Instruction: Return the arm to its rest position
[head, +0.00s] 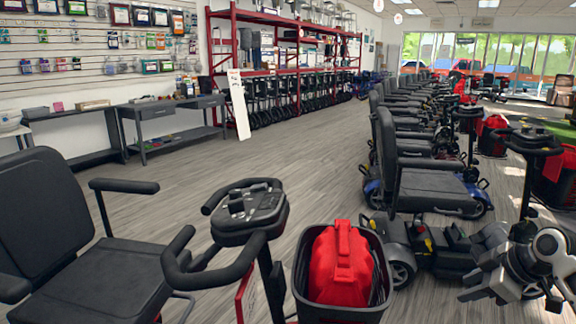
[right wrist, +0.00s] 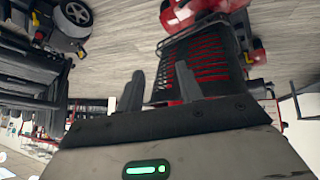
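My right arm and gripper (head: 472,292) show at the lower right of the head view, in front of the parked scooters. In the right wrist view, the two dark fingers of the right gripper (right wrist: 160,82) stand apart with nothing held between them. Beyond the fingers is a black wire basket (right wrist: 203,62) with red showing through it, apparently apart from the fingers. My left arm and gripper are not in view.
A scooter's tiller (head: 245,212), seat (head: 100,275) and black basket (head: 300,275) holding a red bag (head: 341,265) stand close in front. A row of scooters (head: 415,185) runs back on the right. The wooden floor (head: 255,150) between is clear.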

